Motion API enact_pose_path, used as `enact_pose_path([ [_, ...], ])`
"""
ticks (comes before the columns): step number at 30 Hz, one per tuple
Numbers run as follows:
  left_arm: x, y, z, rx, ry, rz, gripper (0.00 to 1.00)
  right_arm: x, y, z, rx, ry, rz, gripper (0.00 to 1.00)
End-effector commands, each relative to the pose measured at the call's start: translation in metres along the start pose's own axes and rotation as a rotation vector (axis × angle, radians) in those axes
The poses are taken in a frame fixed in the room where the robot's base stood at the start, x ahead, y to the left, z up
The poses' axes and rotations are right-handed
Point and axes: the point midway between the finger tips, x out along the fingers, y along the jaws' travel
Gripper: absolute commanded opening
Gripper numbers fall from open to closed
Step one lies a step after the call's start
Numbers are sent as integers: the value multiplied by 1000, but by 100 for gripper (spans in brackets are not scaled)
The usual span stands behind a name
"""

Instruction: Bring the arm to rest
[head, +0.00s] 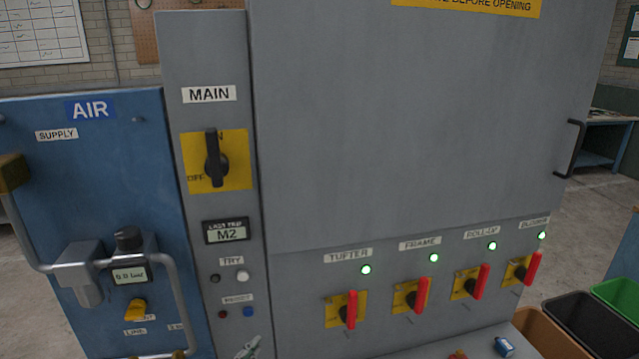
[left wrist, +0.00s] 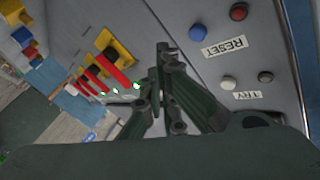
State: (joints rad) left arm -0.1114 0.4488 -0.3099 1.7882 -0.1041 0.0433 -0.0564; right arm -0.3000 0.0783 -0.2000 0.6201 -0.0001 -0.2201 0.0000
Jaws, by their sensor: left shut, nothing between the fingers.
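My left gripper (head: 248,347) shows only as a tip at the bottom edge of the head view, in front of the grey panel below the reset buttons. In the left wrist view the left gripper (left wrist: 163,60) is shut and empty, its dark fingers together beside the blue reset button (left wrist: 197,33). I cannot tell from these views whether it touches the panel. The grey cabinet (head: 420,130) fills the middle of the head view. My right gripper is not in view.
The black MAIN switch (head: 214,158) stands upright on its yellow plate. Several red-handled switches, such as the TUFTER one (head: 350,310), stand along the cabinet under lit green lamps. The blue AIR panel (head: 85,190) with its grey pipes is at left. Bins (head: 580,322) stand lower right.

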Motion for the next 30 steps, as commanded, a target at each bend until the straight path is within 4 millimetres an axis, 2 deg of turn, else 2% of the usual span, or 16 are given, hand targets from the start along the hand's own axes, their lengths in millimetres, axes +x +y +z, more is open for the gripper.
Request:
enact_pose_path([
  [5,-38,28,32,-163,-322,-5,0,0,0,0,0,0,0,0],
  [9,-89,51,53,-287,-590,10,0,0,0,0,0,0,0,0],
  [12,-130,68,62,-365,-761,30,0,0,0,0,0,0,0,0],
  [15,-164,80,64,-420,-891,50,0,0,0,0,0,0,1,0],
  [21,-219,99,62,-502,-1085,87,0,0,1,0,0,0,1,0],
  [29,-282,117,48,-583,-1284,132,0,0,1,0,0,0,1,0],
  [30,-285,121,52,-587,-1302,137,0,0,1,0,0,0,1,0],
])
